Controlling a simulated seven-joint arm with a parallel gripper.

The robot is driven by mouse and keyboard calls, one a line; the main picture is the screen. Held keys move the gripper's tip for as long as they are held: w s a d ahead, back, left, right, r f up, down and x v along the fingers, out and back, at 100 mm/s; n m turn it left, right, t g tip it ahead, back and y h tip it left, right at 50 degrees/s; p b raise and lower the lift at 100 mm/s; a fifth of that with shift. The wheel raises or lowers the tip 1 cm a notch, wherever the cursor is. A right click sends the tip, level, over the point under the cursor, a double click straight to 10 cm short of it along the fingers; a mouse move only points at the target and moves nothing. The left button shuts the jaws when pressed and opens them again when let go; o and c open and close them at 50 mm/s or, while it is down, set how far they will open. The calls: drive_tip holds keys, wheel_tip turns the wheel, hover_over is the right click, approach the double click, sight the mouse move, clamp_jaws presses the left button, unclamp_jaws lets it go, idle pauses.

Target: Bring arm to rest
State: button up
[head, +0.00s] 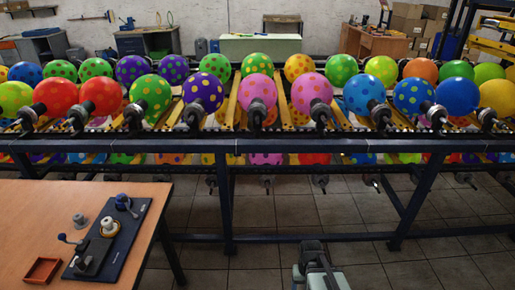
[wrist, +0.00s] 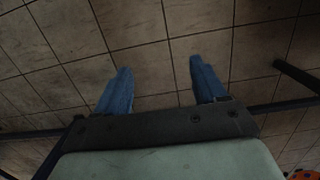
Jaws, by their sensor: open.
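My gripper (wrist: 157,78) shows in the wrist view with its two blue fingers spread wide apart and nothing between them. It points down at the tiled floor (wrist: 160,30). In the head view the end of my arm (head: 318,268) shows at the bottom centre, low in front of the balloon rack. The fingers cannot be made out clearly there. My gripper is clear of the table and touches nothing that I can see.
A long rack (head: 290,144) holds rows of coloured balloons, many of them spotted, across the view. A wooden table (head: 30,215) at the left bears a dark blue board (head: 123,232), small fixtures and a brown tray (head: 42,271). The floor right of my arm is clear.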

drive_tip(key=s+f+g, duration=0.2)
drive_tip(key=s+f, duration=0.5)
drive_tip(key=s, duration=0.5)
drive_tip(key=s+f+g, duration=0.3)
drive_tip(key=s+f, duration=0.5)
drive_tip(key=s, duration=0.5)
drive_tip(key=shift+g, duration=0.3)
drive_tip(key=shift+s, duration=0.1)
